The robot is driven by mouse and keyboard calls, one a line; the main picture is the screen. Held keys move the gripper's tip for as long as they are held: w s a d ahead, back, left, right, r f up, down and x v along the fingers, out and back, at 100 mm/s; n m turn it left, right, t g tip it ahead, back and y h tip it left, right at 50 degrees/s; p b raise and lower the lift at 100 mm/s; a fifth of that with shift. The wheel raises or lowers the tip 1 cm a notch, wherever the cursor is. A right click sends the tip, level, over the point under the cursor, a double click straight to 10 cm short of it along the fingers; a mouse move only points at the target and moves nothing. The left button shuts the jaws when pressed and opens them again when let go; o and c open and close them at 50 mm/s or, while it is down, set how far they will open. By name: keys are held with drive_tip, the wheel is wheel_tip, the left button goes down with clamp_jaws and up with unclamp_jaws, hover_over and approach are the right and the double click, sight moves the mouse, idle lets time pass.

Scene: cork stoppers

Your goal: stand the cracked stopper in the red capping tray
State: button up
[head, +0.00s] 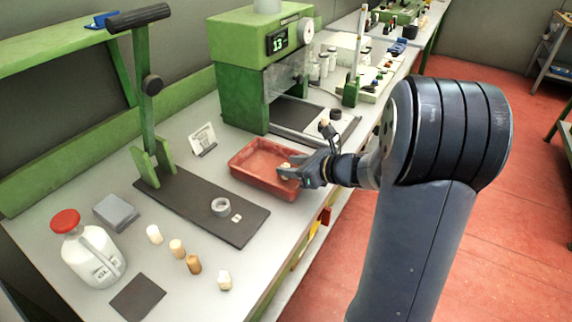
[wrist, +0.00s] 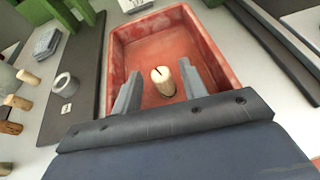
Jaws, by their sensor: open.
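The cracked stopper (wrist: 163,82) is pale tan with a dark crack across its top. It stands upright on the floor of the red capping tray (wrist: 116,60), near the middle in the wrist view. My gripper (wrist: 158,72) is open, with one finger on each side of the stopper; small gaps seem to show between them. In the head view, my gripper (head: 291,169) reaches into the right end of the red tray (head: 247,183), and the stopper (head: 285,168) shows partly between the fingers.
Several other stoppers (head: 177,248) stand on the bench at the front left. A dark mat (head: 185,199) with a grey ring (head: 221,207) and the green lever press (head: 150,130) lie left of the tray. A green machine (head: 240,80) stands behind.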

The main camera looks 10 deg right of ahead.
drive_tip(key=v, duration=1)
drive_tip(key=shift+f+p, duration=0.1)
drive_tip(key=shift+p, duration=0.2)
